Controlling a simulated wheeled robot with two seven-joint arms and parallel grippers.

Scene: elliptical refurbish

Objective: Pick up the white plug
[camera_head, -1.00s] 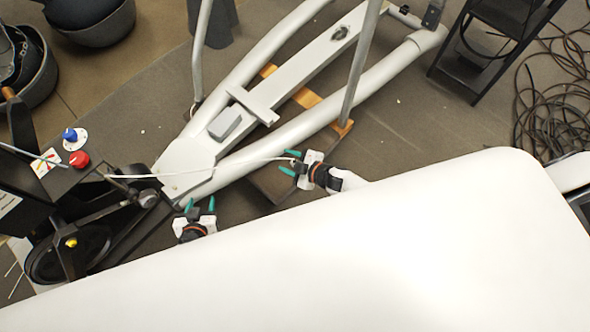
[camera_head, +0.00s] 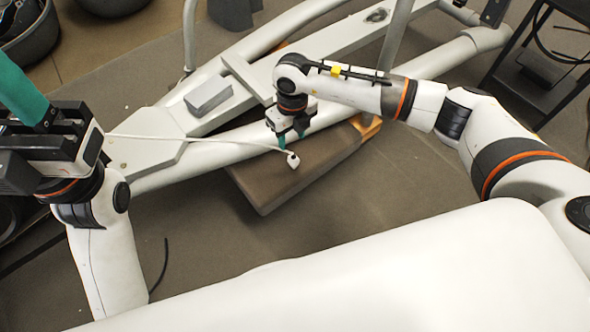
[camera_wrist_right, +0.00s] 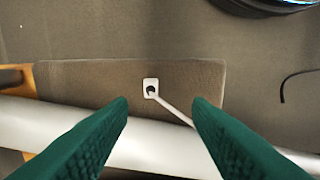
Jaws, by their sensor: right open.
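The white plug (camera_head: 293,160) is at the end of a white cord and shows over the brown padded board. In the right wrist view the white plug (camera_wrist_right: 151,84) has a dark round face and lies over the board, in line with the gap between the fingers. My right gripper (camera_head: 290,138) is open, pointing down, with its green fingertips just above and behind the plug. Its fingers (camera_wrist_right: 160,110) hold nothing in the wrist view. My left gripper (camera_head: 28,95) is at the far left with a green finger raised; its opening is hard to see.
The brown padded board (camera_head: 300,178) lies on the floor beside the grey frame tubes (camera_head: 215,152) of the machine. A grey block (camera_head: 208,95) sits on the frame. The white cord (camera_head: 190,140) runs left behind my left gripper. Open floor (camera_head: 370,180) lies right of the board.

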